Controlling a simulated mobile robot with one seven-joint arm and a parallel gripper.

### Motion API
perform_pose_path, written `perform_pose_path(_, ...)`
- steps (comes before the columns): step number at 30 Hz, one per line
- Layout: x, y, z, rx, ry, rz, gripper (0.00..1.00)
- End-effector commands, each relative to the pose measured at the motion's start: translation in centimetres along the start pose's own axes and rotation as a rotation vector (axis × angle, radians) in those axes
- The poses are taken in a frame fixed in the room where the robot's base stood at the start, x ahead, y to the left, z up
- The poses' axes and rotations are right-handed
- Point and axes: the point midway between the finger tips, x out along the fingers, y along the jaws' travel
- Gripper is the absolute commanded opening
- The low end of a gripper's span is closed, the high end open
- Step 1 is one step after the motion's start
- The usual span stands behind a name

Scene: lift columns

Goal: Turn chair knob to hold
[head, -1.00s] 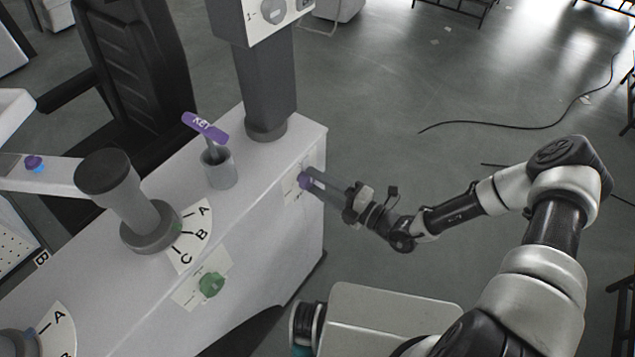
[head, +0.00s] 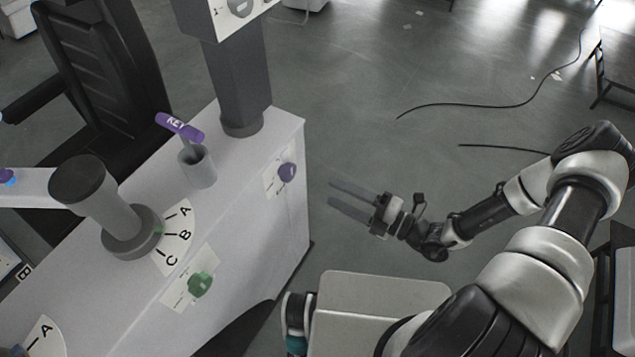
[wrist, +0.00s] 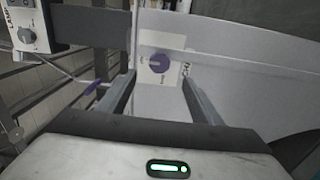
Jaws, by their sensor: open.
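A green knob (head: 200,285) sits on another plate on the console's long side.
A grey lever (head: 95,205) stands by an A-B-C dial. A dark column (head: 240,85) rises at the back corner. A black chair (head: 100,70) is behind. The floor right of the console is mostly clear.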

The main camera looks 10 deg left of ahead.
Motion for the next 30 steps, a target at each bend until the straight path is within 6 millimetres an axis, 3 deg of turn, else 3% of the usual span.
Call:
perform_pose_path(4,-2.9,0.0,0.1,-0.001,-0.002,-0.002,0.59)
perform_pose_path(10,-4.9,0.0,0.1,0.000,-0.001,-0.001,0.59)
perform_pose_path(30,-5.3,0.2,0.1,-0.017,0.010,-0.006,0.59)
